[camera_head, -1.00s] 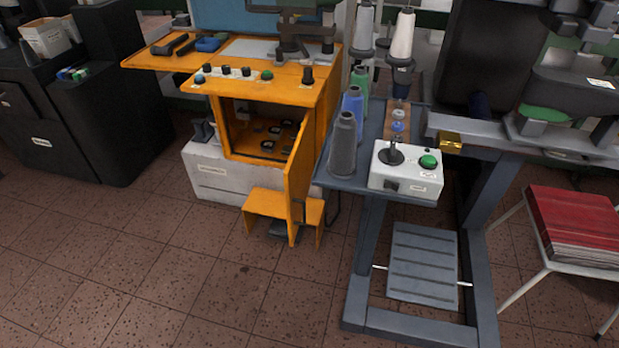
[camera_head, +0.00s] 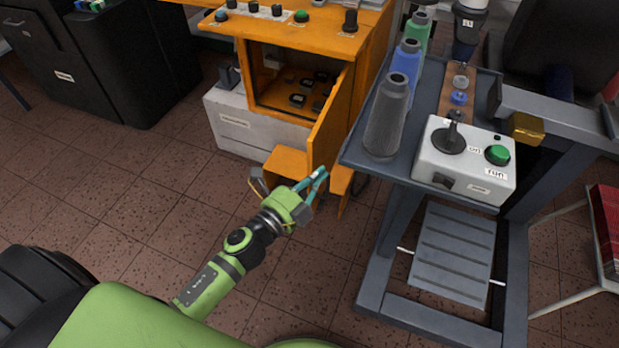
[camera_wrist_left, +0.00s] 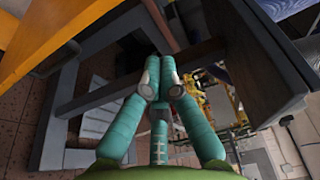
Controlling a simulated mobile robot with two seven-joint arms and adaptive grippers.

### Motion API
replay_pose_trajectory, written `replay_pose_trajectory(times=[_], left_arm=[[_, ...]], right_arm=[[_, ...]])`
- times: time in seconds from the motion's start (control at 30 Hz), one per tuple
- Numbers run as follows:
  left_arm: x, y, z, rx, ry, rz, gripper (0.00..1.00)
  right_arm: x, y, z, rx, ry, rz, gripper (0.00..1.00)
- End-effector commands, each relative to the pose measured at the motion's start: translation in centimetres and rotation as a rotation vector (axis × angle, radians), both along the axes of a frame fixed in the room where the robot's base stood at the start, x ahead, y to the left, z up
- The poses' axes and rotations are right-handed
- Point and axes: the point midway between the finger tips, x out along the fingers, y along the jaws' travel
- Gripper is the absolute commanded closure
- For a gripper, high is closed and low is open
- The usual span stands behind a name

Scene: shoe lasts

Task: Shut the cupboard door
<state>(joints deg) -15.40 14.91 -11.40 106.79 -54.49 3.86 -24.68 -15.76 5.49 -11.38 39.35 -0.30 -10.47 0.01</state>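The orange cupboard (camera_head: 370,60) stands at the back centre. Its orange door (camera_head: 328,125) is open and swung outward, showing the dark inside with several small items. My left gripper (camera_head: 316,182) is in front of the door's lower part; I cannot tell whether it touches the door. In the left wrist view, the teal fingertips (camera_wrist_left: 150,68) are together with nothing seen between them. An orange panel (camera_wrist_left: 28,32) shows at the upper left there, probably part of the cupboard. My right gripper is not in view.
A small orange step (camera_head: 286,163) stands below the door. A white box (camera_head: 250,130) is left of it. Floor in front is free.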

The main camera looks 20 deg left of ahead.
Motion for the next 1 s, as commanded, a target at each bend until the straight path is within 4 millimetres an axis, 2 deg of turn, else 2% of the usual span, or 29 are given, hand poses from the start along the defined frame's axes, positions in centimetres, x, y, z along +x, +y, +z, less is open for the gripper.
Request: replay_pose_trajectory(times=[0.1, 0.27, 0.3, 0.4, 0.53, 1.0], left_arm=[[2.7, -0.9, 0.2, 0.000, -0.002, 0.001, 1.00], [5.8, -1.9, 0.2, -0.002, -0.002, 0.000, 1.00], [5.4, -0.7, -0.1, 0.003, 0.003, 0.004, 1.00], [5.3, 0.7, 0.0, 0.002, 0.003, 0.002, 1.00], [5.3, 1.8, -0.1, 0.000, 0.002, 0.001, 1.00], [5.2, 2.3, -0.1, 0.000, 0.002, -0.001, 1.00]], right_arm=[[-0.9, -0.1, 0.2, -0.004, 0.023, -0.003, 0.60], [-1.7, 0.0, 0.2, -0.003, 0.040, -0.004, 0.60], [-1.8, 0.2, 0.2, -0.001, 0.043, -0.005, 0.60], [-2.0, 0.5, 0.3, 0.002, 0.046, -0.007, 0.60], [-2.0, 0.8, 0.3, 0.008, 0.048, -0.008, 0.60], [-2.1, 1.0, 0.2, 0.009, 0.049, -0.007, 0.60]])
